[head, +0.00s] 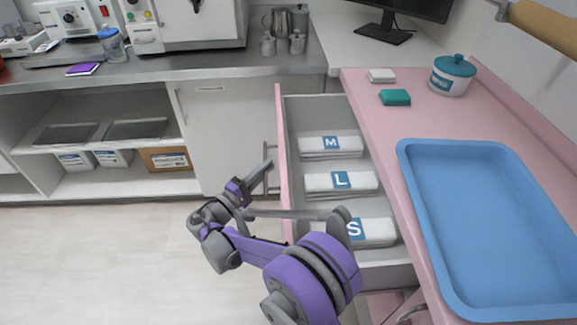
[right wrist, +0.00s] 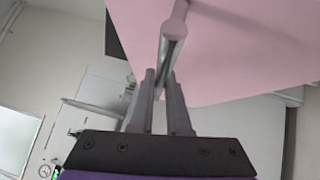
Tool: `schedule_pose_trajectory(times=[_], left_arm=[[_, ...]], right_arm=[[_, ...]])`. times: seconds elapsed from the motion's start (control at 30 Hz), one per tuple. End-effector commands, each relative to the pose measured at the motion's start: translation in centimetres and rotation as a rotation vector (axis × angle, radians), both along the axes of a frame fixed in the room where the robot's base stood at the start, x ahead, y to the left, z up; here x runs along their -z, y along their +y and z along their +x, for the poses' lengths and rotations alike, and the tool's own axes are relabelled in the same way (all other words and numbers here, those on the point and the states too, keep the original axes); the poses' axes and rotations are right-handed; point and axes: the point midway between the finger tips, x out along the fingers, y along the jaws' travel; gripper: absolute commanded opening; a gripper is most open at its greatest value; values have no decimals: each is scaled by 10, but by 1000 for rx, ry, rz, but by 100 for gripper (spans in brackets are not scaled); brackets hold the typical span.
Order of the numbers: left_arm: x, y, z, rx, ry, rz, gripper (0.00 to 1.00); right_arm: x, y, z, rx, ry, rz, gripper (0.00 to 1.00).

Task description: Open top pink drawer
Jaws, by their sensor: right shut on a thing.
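The top pink drawer (head: 281,130) is pulled well out from the pink cabinet in the head view. Inside its grey interior lie white packs marked M (head: 331,146), L (head: 340,182) and S (head: 362,231). My right gripper (head: 262,178) is at the drawer's metal handle (head: 271,156), outside the pink front. In the right wrist view the gripper's fingers (right wrist: 163,88) are shut on the handle bar (right wrist: 173,42), with the pink drawer front (right wrist: 235,45) behind it. My right arm covers the near end of the drawer front. My left gripper is not in view.
The pink countertop (head: 375,128) carries a blue tray (head: 408,152), a teal-lidded jar (head: 453,78) and two small blocks. A grey counter (head: 190,66) with open shelves runs along the back. The floor (head: 100,255) left of the drawer is clear.

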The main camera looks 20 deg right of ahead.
Motion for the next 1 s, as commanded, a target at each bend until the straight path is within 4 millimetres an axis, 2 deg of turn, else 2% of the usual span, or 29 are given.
schedule_pose_trajectory(times=[0.1,0.3,0.73,0.77,0.9,0.93,1.0], left_arm=[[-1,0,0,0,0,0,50],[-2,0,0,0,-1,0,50],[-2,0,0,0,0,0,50],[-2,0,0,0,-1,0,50],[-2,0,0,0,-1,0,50],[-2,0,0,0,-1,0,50],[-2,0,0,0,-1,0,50]], right_arm=[[1,16,5,0,1,2,0],[1,29,9,1,2,1,0],[1,32,10,2,0,1,0],[1,32,10,2,0,1,16],[0,32,10,1,0,1,42],[0,32,10,1,0,1,45],[0,32,10,1,0,1,45]])
